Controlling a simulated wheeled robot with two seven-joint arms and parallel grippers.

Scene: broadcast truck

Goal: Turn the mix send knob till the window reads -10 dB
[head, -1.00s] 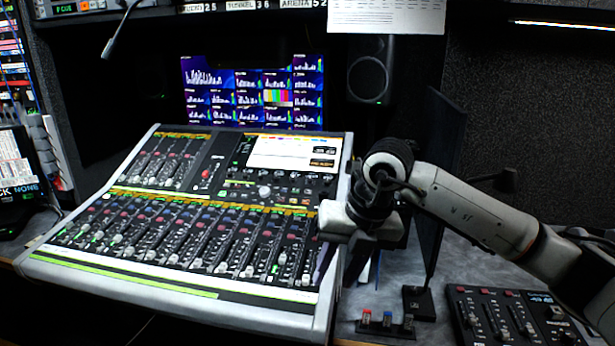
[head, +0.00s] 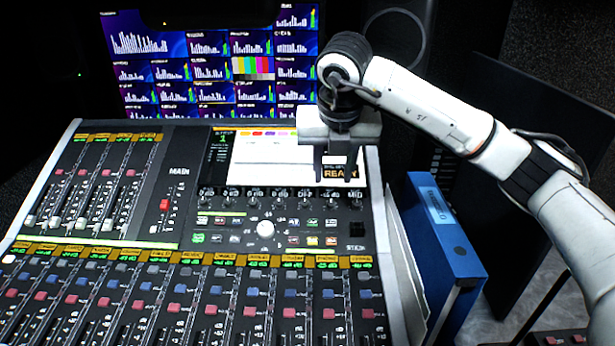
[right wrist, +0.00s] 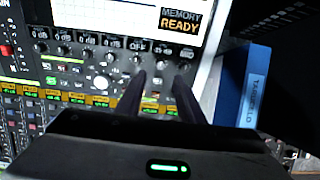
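The mixing console shows a large white knob (head: 265,228) with dB marks around it, below a row of small dark knobs (head: 254,193). The white knob also shows in the right wrist view (right wrist: 101,83), left of my fingers. Small windows (right wrist: 88,40) above the dark knobs seem to read 0 dB or OFF; I cannot tell which one belongs to the mix send. My right gripper (head: 337,178) hangs over the lower right of the console's screen, fingers apart and empty, up and right of the white knob. It appears clear of the panel. My left gripper is out of view.
The console screen (head: 250,160) is partly hidden by my gripper. Faders and coloured buttons fill the panel below. A blue binder (head: 445,245) and a dark upright panel (head: 540,150) stand right of the console. A monitor wall (head: 205,60) is behind.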

